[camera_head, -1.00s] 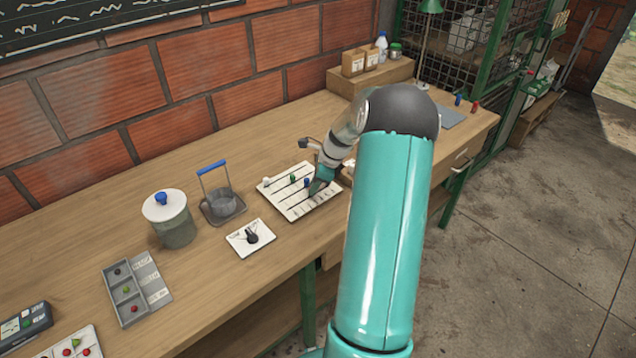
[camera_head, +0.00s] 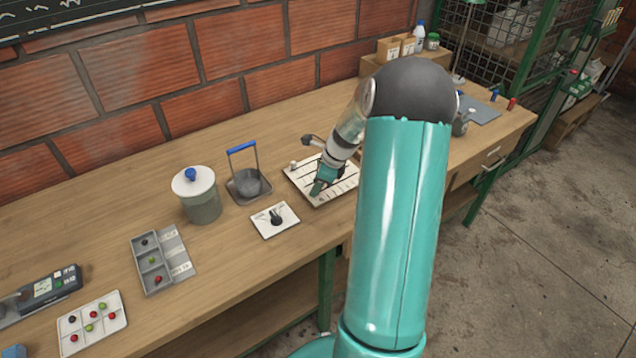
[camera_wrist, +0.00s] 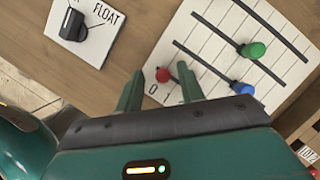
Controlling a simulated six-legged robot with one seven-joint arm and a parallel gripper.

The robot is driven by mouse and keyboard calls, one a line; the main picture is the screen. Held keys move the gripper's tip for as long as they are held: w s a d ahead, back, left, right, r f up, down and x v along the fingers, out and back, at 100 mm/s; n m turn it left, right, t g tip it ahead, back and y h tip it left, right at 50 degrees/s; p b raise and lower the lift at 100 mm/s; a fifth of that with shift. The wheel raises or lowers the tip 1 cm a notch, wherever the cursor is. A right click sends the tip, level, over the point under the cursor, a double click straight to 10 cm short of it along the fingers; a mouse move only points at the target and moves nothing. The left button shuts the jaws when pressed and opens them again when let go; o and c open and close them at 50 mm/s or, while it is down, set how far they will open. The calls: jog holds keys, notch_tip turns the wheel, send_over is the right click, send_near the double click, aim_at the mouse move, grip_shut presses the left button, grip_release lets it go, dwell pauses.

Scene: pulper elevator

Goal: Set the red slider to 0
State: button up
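The red slider knob (camera_wrist: 163,75) shows in the wrist view at the left edge of the white slider board (camera_wrist: 215,35), close to a printed 0. My gripper (camera_wrist: 160,72) is open, with the red knob between its fingertips and a visible gap on both sides. Whether the fingers touch the knob lower down I cannot tell. In the head view my gripper (camera_head: 316,190) is low over the near edge of the slider board (camera_head: 345,190). The red knob is hidden there. A green knob (camera_wrist: 252,50) and a blue knob (camera_wrist: 243,88) sit on other slots.
A white plate with a black dial (camera_wrist: 73,25), marked FLOAT, lies left of the board. In the head view a wire-handled pot (camera_head: 248,183), a lidded jar (camera_head: 200,200) and a grey sorting tray (camera_head: 178,258) stand further left. A brick wall runs behind.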

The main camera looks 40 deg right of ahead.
jog(key=shift+r, duration=0.15)
jog(key=v, duration=1.3)
jog(key=shift+r, duration=0.25)
jog(key=s+a+r+n+h, duration=0.1)
jog(key=a+r+n, duration=0.45)
jog(key=a, duration=0.35)
jog(key=s+a+r+n+h, duration=0.15)
jog(key=a+r+n, duration=0.25)
jog(key=a+n, duration=0.45)
jog(key=s+a+r+n+t, duration=0.2)
jog(key=s+a+n, duration=1.1)
jog(key=a, duration=0.3)
jog(key=shift+n, duration=0.6)
